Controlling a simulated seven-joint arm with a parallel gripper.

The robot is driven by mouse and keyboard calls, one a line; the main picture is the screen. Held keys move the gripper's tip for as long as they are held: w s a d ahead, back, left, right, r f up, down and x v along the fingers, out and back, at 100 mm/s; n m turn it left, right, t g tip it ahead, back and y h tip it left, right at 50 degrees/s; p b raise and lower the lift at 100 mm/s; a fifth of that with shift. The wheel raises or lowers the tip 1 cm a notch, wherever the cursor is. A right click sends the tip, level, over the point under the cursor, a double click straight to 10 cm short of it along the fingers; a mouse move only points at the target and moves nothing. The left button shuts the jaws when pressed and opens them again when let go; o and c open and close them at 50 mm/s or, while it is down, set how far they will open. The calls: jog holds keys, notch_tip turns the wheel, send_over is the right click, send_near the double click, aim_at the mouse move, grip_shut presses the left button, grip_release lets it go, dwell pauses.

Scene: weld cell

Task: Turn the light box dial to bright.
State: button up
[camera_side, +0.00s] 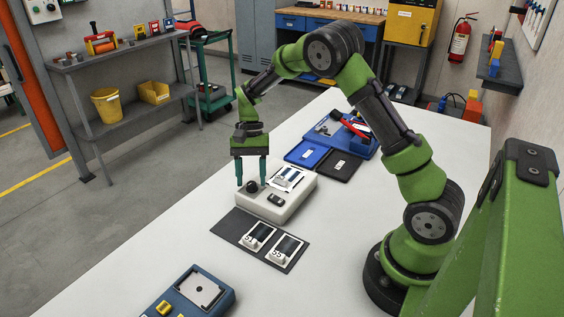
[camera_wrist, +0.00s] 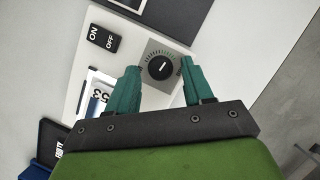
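The light box (camera_side: 278,203) is a pale box on the white table, below my gripper in the side view. The dial also shows in the side view (camera_side: 252,186). My gripper (camera_wrist: 160,68) is open, with teal fingers on either side of the dial in the wrist view. I cannot tell whether the fingers touch it. An ON/OFF rocker switch (camera_wrist: 103,39) is beside the dial. A film (camera_wrist: 98,97) lies on the box, partly hidden by a finger.
A dark mat (camera_side: 233,228) with two film cards (camera_side: 287,247) lies in front of the box. Blue and black trays (camera_side: 306,154) lie behind it. A blue box with a yellow part (camera_side: 190,292) stands at the front.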

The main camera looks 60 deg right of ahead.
jog(key=v, duration=1.6)
jog(key=shift+r, duration=0.4)
jog(key=shift+d, duration=0.15)
jog(key=s+a+r+n+t, duration=0.1)
jog(key=s+a+n+t, duration=0.2)
jog(key=s, duration=0.8)
jog(key=s+a+r+n+t+h, duration=0.1)
jog(key=s+a+n+t, duration=0.3)
jog(key=s+a, duration=0.5)
jog(key=s+r+t, duration=0.1)
jog(key=s+t, duration=0.1)
jog(key=shift+a+t+h, duration=0.15)
jog(key=shift+t+h, duration=0.15)
jog(key=shift+t, duration=0.1)
